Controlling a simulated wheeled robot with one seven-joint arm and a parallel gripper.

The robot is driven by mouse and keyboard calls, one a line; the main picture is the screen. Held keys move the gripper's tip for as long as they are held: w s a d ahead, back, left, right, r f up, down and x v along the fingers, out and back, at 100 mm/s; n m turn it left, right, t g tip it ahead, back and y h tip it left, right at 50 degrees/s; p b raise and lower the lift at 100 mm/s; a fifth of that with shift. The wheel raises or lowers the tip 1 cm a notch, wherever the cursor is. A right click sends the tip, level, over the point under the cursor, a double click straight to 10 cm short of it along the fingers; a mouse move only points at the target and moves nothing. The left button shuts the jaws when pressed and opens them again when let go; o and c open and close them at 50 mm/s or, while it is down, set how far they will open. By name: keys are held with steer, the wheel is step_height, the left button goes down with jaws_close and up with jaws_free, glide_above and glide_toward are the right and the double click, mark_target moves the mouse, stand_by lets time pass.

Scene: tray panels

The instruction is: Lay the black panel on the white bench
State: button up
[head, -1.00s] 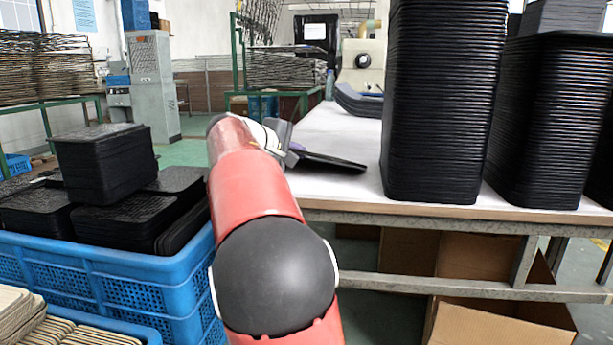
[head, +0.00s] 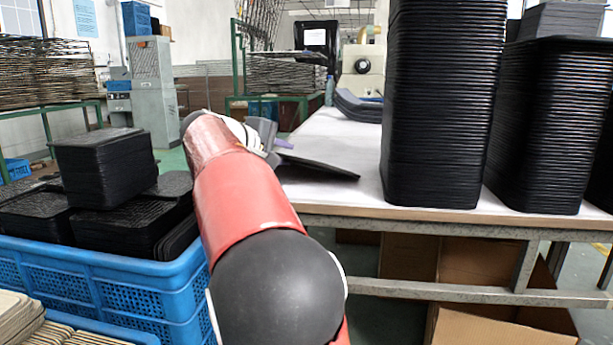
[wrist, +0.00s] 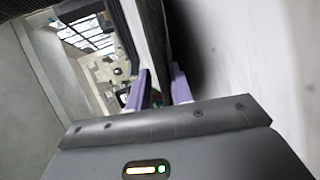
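The black panel (head: 318,168) is over the left part of the white bench (head: 345,196) in the head view, sloping down to the right. Its right end is close to the bench top; I cannot tell whether it touches. My gripper (head: 282,146) is at the panel's left end, partly hidden behind my arm. In the wrist view the purple fingers of my gripper (wrist: 160,88) are on both sides of a thin dark strip, the panel seen edge-on (wrist: 157,45). The gripper is shut on it.
Tall stacks of black trays (head: 442,110) (head: 548,125) stand on the bench at right. Curved dark pieces (head: 358,106) lie farther back. A blue crate (head: 110,285) with black tray stacks (head: 105,165) is at left. The bench between panel and near stack is clear.

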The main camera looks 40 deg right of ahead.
steer(key=shift+v, duration=1.45)
step_height(320, 180, up, 7)
steer(key=a+p, duration=0.2)
steer(key=p, duration=0.3)
steer(key=shift+s+a+p, duration=0.35)
steer(key=shift+a, duration=0.05)
steer(key=s+a+f+m+t+y+p, duration=0.2)
steer(key=s+a+f+y, duration=1.1)
steer(key=s+a+f, duration=0.9)
step_height(320, 180, down, 4)
steer(key=s, duration=0.3)
steer(key=shift+m, duration=0.3)
steer(key=shift+a, duration=0.15)
